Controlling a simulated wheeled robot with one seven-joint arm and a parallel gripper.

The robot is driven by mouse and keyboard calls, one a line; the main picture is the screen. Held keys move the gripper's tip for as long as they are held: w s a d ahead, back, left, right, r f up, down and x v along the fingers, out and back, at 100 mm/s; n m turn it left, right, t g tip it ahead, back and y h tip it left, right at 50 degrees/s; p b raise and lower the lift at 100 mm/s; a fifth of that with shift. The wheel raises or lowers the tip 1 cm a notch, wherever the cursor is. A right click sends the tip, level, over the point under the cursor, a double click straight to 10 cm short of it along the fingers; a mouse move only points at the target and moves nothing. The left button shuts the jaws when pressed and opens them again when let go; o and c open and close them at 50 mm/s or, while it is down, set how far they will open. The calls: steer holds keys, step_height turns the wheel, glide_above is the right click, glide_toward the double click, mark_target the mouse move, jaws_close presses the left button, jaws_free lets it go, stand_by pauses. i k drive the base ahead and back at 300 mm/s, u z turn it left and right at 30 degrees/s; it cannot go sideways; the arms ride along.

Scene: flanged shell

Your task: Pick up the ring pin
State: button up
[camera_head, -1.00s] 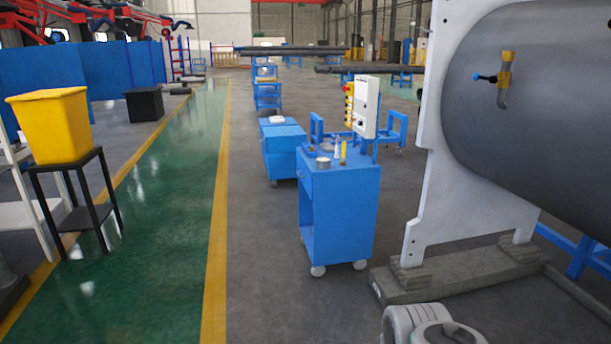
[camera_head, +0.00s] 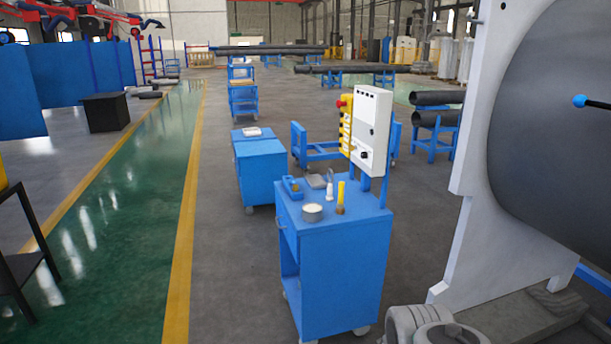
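I cannot make out a ring pin for certain. Several small items stand on top of the blue cart (camera_head: 345,262): a round light-coloured tin (camera_head: 313,213), an upright yellow item (camera_head: 341,197), a small white bottle-like item (camera_head: 330,186), a grey flat item (camera_head: 316,181) and a blue item (camera_head: 291,187). They are too small to tell in detail. A light grey part of my own arm shows at the bottom right, well in front of the cart. My gripper's fingers are not in view.
A white control box (camera_head: 370,130) rises from the cart's back right. A large grey shell (camera_head: 560,120) in a white flange plate (camera_head: 478,210) stands close on the right. A black stand (camera_head: 22,255) is at left. The grey floor left of the cart is clear.

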mark_target(330, 197)
steer(key=u, duration=0.15)
steer(key=i, duration=0.5)
steer(key=u, duration=0.8)
steer(key=i, duration=2.6)
steer(key=z, duration=0.65)
